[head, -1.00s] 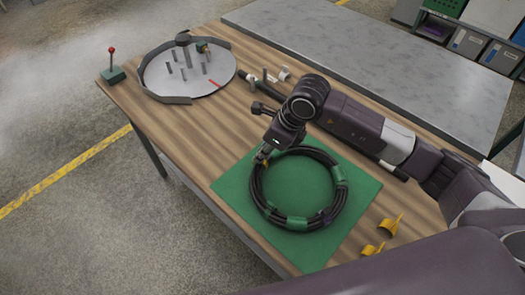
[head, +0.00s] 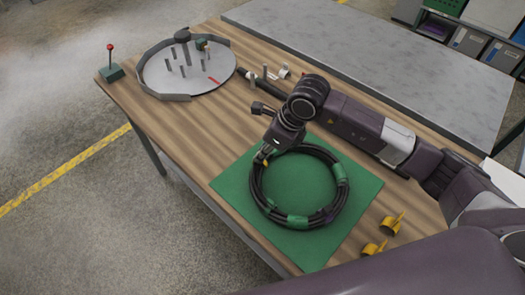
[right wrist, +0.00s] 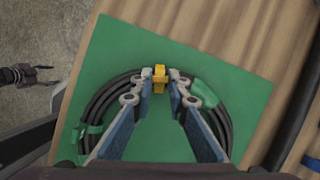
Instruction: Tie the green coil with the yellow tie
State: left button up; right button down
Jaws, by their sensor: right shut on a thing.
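A coil of black hose with green bands (head: 341,190) lies on a green mat (head: 232,180) on the wooden table. It also shows in the right wrist view (right wrist: 95,112). My right gripper (head: 264,157) is over the coil's far-left part in the head view. In the right wrist view its fingertips (right wrist: 159,84) are shut on a yellow tie (right wrist: 159,72), which sits at the hose bundle. I cannot tell whether the tie closes fully around the bundle. My left gripper (right wrist: 44,74) shows at the left edge of the right wrist view, over the floor, fingers apart and empty.
Two more yellow ties (head: 391,226) (head: 374,247) lie on the table right of the mat. A round plate (head: 190,75) with pegs and a curved wall stands at the far left. A red-knobbed lever (head: 110,60) is at the corner.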

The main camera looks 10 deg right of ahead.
jog(key=shift+f+b, duration=0.45)
jog(key=shift+f, duration=0.05)
jog(key=c, duration=1.8)
grip_release()
jog(key=v, duration=1.2)
